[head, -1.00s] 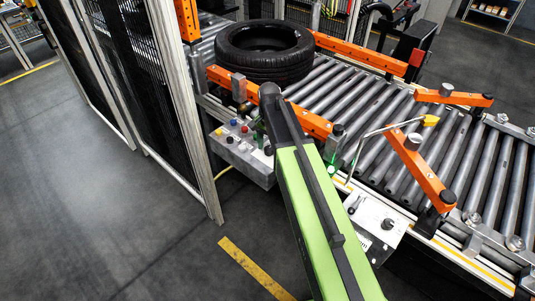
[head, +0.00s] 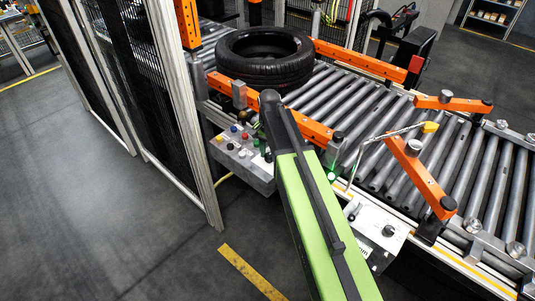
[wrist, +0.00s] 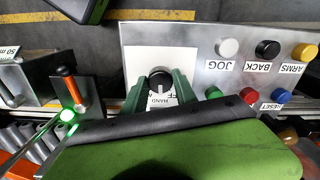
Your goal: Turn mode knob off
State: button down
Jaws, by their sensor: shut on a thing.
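The mode knob (wrist: 160,80) is round and black with a light pointer line, on a white plate (wrist: 135,62) of the grey control panel (wrist: 205,65). The pointer line points toward the bottom of the wrist view. Partly covered labels show below the knob; I make out HAND and part of another word. My gripper (wrist: 161,88) has its green fingers on both sides of the knob, shut on it. In the head view the control box (head: 233,160) stands beside the conveyor, and my arm hides the knob and most of my gripper.
Coloured buttons, including red (wrist: 248,95) and white (wrist: 228,47) ones, sit close beside the knob. A tyre (head: 263,57) lies on the roller conveyor (head: 355,105). Orange guide arms (head: 420,178) edge it. A mesh fence (head: 150,90) stands left; floor (head: 80,190) is open there.

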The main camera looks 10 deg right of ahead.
aim_at(269, 155)
jog(key=n, duration=0.4)
jog(key=shift+d+n, duration=0.1)
jog(key=shift+n, duration=2)
jog(key=c, duration=1)
grip_release()
jog(key=shift+o, duration=0.2)
jog(key=shift+r, duration=0.1)
notch_tip(269, 155, up, 17)
jog(key=p, duration=1.7)
